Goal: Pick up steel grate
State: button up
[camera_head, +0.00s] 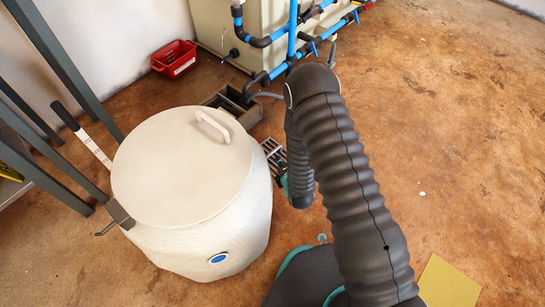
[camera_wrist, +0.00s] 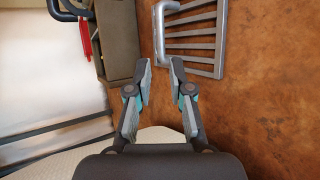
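The steel grate (camera_wrist: 190,44) lies on the brown floor in the wrist view, at the top right, with parallel bars and a rounded handle-like end at its left. It also shows in the head view (camera_head: 271,149), small, between the white barrel and my arm, partly covered. My gripper (camera_wrist: 161,71) is open and empty in the wrist view. In the head view my gripper is mostly hidden behind my arm.
A white lidded barrel (camera_head: 185,180) stands close to the left of the grate. A grey-brown box (camera_head: 238,108) lies behind it, by a tank with blue pipes (camera_head: 292,35). A red basket (camera_head: 175,57) is further back. Open floor (camera_head: 455,130) lies to the right.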

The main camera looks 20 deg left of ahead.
aim_at(273, 152)
jog(key=b+x, duration=0.1)
jog(key=x, duration=1)
jog(key=shift+w+a+f+b, duration=0.15)
jog(key=shift+a+f+b, duration=0.15)
jog(key=shift+b, duration=0.05)
grip_shut()
